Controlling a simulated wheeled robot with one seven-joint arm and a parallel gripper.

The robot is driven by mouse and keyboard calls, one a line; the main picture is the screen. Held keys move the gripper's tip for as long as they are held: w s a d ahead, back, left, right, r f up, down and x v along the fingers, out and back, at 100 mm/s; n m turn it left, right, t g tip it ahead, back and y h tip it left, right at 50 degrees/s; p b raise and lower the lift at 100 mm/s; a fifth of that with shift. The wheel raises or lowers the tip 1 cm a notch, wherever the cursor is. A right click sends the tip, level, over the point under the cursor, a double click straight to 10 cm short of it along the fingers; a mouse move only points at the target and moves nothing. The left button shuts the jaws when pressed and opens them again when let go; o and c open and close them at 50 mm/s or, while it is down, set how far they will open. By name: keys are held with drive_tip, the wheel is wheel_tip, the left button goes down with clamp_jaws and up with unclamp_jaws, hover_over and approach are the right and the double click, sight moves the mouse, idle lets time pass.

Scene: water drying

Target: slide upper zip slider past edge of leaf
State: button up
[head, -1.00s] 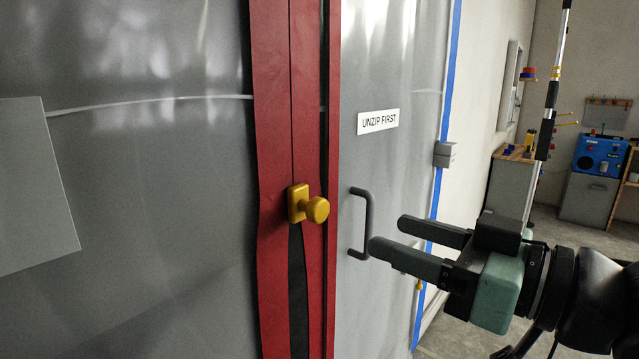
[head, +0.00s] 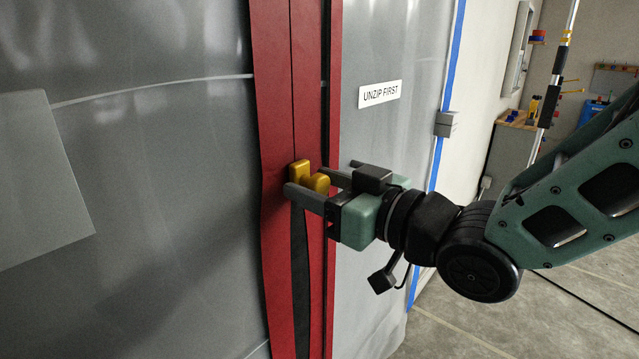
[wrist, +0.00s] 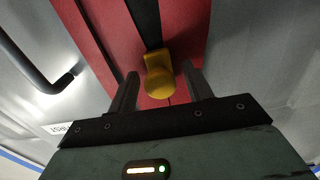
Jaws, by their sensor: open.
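The yellow zip slider (head: 303,172) with its round knob sits on the red zip strip (head: 275,120). Below it the zip is parted and a dark gap shows. My gripper (head: 318,182) is open, with its fingers on either side of the knob. In the wrist view the slider (wrist: 158,75) lies between the two fingertips of my gripper (wrist: 160,82), with a visible space on each side. The grey leaf (head: 375,200) with the "UNZIP FIRST" label (head: 380,93) is right of the strip. Its handle is mostly hidden behind my gripper in the head view.
The dark door handle (wrist: 40,60) shows at the left in the wrist view, near my gripper. A grey plastic sheet (head: 150,200) hangs left of the strip. Blue tape (head: 450,70) edges the wall at right. A workbench (head: 515,130) stands farther back.

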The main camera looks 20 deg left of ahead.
clamp_jaws()
wheel_tip(320, 180, up, 46)
drive_tip(key=p, duration=3)
drive_tip(key=shift+r, duration=0.15)
unclamp_jaws()
